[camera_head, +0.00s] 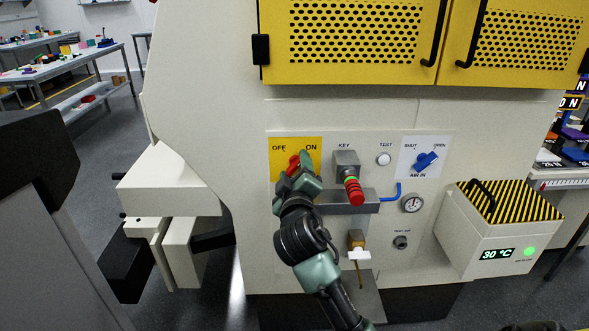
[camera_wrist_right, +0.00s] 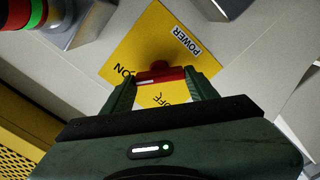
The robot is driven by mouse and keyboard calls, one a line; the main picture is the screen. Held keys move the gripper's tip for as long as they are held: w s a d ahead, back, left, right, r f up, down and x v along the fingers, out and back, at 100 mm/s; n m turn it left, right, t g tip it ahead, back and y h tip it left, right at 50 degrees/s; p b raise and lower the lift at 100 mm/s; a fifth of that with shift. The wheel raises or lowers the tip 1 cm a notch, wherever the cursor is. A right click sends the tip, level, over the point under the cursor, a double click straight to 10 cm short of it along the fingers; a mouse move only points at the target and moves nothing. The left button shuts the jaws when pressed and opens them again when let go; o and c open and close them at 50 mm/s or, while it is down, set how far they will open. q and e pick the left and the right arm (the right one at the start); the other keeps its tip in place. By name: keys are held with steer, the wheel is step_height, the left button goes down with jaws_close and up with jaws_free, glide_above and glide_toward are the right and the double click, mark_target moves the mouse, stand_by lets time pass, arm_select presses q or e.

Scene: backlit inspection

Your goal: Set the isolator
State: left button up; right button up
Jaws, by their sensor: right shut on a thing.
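The isolator is a red rotary handle (camera_head: 293,163) on a yellow plate (camera_head: 314,145) marked OFF on the left and ON on the right. My right gripper (camera_head: 303,172) is at the plate and partly covers the handle. In the right wrist view the red handle (camera_wrist_right: 158,73) sits between the two green fingers, which are shut on it. A pale line marks the handle, and the ON and OFF letters show beside it. I cannot tell exactly which mark the handle points at. My left gripper is not in view.
Right of the plate are a key switch (camera_head: 346,160) with a red and green stacked piece (camera_head: 354,190), a TEST button (camera_head: 384,159), a blue AIR IN valve (camera_head: 427,161) and a gauge (camera_head: 412,203). A striped-lid box (camera_head: 500,235) reads 30 °C. Yellow perforated doors (camera_head: 356,75) hang above.

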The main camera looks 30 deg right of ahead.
steer(key=shift+f+m, duration=0.1)
steer(key=shift+m, duration=0.5)
steer(key=o, duration=1.4)
steer(key=shift+c, duration=0.2)
